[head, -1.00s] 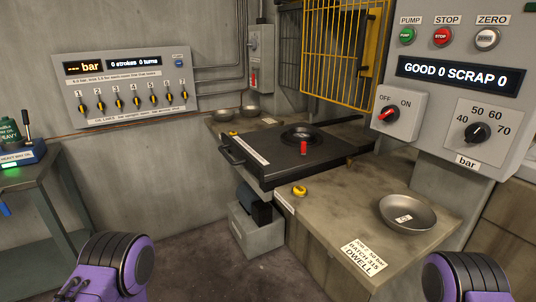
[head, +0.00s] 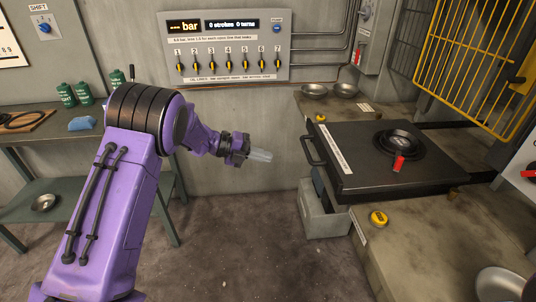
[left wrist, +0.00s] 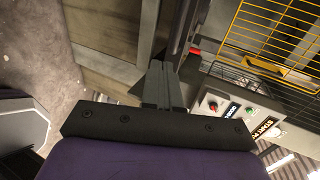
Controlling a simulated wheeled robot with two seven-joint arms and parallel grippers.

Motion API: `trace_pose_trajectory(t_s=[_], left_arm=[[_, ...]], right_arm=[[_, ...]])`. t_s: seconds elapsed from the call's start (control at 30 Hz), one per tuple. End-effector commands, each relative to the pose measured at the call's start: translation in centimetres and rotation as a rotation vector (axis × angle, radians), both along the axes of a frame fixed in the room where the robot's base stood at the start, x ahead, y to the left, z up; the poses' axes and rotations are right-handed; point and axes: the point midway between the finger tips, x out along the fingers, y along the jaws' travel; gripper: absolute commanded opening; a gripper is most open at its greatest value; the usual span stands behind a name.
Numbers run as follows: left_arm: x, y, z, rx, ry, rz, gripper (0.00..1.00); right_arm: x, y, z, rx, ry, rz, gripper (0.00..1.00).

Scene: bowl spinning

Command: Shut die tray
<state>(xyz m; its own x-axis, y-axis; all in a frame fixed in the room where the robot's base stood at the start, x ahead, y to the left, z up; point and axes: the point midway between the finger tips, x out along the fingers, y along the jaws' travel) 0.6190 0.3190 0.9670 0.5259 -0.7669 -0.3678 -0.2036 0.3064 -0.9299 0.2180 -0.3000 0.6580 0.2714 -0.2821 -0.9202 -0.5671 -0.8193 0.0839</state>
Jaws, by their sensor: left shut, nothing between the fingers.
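The die tray (head: 362,165) is a thick black slab that sticks out on the press bed, with a bar handle (head: 311,152) on its left edge. A round dark die (head: 400,141) with a red tab (head: 398,163) sits on it. My left gripper (head: 268,156) is shut and empty in the air, left of the handle and apart from it. Its closed fingers also show in the left wrist view (left wrist: 160,85). My right gripper is not in view.
A yellow mesh guard (head: 480,60) stands open behind the tray. The floor under my left gripper is clear.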

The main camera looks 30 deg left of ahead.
Motion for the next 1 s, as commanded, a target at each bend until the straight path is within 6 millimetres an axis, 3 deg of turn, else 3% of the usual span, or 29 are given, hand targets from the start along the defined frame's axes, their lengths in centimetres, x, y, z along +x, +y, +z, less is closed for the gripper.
trace_pose_trajectory(t_s=[0.03, 0.3, 0.5, 1.0], left_arm=[[0.6, -1.1, -1.1, 0.002, 0.001, -0.005, 0.0], [3.7, -5.6, -3.3, -0.001, 0.003, -0.002, 0.0], [5.3, -7.8, -2.0, -0.002, 0.002, 0.001, 0.0], [5.8, -8.4, -1.9, -0.003, 0.003, 0.005, 0.0]], right_arm=[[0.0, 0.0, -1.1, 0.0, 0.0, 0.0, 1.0], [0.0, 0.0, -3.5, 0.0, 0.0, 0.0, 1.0], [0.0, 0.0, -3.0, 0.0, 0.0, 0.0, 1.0], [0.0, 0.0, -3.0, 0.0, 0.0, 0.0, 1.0]])
